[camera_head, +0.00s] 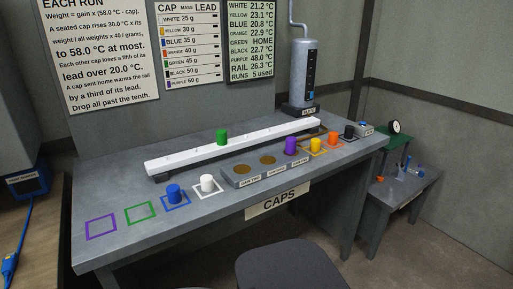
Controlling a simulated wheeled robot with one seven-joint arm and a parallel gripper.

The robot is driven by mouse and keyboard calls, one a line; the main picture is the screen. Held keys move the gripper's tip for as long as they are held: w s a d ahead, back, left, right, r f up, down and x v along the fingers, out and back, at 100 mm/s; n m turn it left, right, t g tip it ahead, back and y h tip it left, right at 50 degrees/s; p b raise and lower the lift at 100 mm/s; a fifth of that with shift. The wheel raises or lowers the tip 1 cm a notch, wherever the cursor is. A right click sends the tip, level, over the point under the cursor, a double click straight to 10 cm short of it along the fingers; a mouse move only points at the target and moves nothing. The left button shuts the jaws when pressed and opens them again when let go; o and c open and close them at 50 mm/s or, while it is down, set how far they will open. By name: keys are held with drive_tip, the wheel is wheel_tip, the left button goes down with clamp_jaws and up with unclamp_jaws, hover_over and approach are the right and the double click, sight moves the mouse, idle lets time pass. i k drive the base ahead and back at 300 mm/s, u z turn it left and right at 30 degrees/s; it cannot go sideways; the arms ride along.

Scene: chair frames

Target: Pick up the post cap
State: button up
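Several small cylindrical caps stand on the grey bench (110,262). A green cap (222,137) stands on the long white rail (190,155). A blue cap (174,194) and a white cap (207,183) stand in squares of their own colour at the front. No readable label marks one as the post cap. My gripper is out of view.
A purple square (101,227) and a green square (140,212) are empty. A tall grey cylinder (304,72) stands behind the rail. A dark chair (291,265) is in front of the bench. A side table (400,185) with small items stands right.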

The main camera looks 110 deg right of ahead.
sight(291, 142)
drive_tip(key=u, duration=0.15)
drive_tip(key=i, duration=0.45)
drive_tip(key=z, duration=4.1)
